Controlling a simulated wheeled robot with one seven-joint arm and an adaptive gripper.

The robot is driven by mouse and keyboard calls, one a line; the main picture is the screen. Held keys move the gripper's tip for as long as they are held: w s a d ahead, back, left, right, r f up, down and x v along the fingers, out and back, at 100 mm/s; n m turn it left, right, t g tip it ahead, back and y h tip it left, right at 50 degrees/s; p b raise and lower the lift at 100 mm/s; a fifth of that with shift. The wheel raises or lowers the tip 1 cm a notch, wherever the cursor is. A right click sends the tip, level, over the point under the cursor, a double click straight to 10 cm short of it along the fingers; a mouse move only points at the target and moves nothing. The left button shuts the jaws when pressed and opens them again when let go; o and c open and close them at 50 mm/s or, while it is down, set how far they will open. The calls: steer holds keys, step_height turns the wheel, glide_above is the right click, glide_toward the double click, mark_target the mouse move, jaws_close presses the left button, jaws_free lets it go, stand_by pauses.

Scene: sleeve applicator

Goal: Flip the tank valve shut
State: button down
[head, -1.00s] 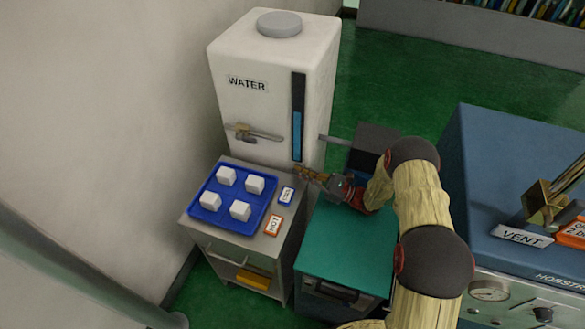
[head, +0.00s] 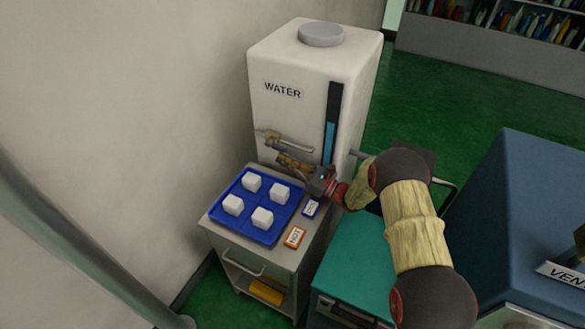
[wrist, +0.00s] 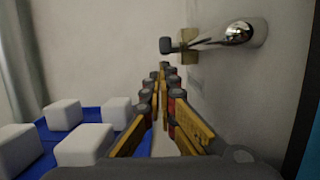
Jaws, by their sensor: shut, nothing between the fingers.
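The white water tank (head: 290,117) stands against the wall, marked WATER. Its valve (head: 290,145) is on the front face, with a grey lever lying roughly level, pointing right, and a brass piece at its left. In the wrist view the valve lever (wrist: 210,41) shows at the top, with a dark knob end and a shiny round fitting. My gripper (head: 281,159) is just below the lever in the head view. Its yellow fingers (wrist: 163,72) are closed together and empty, below the lever in the wrist view. Whether they touch it, I cannot tell.
A blue tray (head: 259,229) with several white cubes sits on a grey cart (head: 222,217) below the valve. HOT (head: 294,237) and blue-edged (head: 310,208) labels lie beside it. A teal-topped cabinet (head: 355,255) stands right, under my arm. A blue machine (head: 510,220) is farther right.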

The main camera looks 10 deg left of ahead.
steer(key=shift+a, duration=0.25)
steer(key=shift+d+r+p, duration=0.1)
steer(key=shift+r+p, duration=0.1)
steer(key=shift+p, duration=0.1)
steer(key=shift+d+r+h+p, duration=0.15)
steer(key=shift+h+p, duration=0.15)
steer(key=shift+p, duration=0.15)
steer(key=shift+d+r+g+h+p, duration=0.2)
steer(key=shift+r+g+h+p, duration=0.5)
steer(key=shift+p, duration=1.1)
steer(key=r+g+h+p, duration=0.1)
steer(key=h+p, duration=0.3)
steer(key=p, duration=0.6)
steer(key=a+r+g+h+p, duration=0.1)
steer(key=r+h+p, duration=0.3)
steer(key=p, duration=0.6)
steer(key=r+g+h+p, duration=0.1)
steer(key=h+p, duration=0.3)
steer(key=p, duration=0.6)
steer(key=shift+w+a+r+g+h+p, duration=0.1)
steer(key=shift+a+r+g+h+p, duration=0.1)
steer(key=shift+r, duration=0.25)
steer(key=shift+w+a+r+g+h+p, duration=0.1)
steer(key=shift+r+g+p, duration=0.1)
steer(key=shift+r, duration=0.25)
steer(key=shift+w+a+r+p, duration=0.15)
steer(key=shift+a+r+p, duration=0.2)
steer(key=shift+a+p, duration=0.25)
steer(key=shift+d+r, duration=0.1)
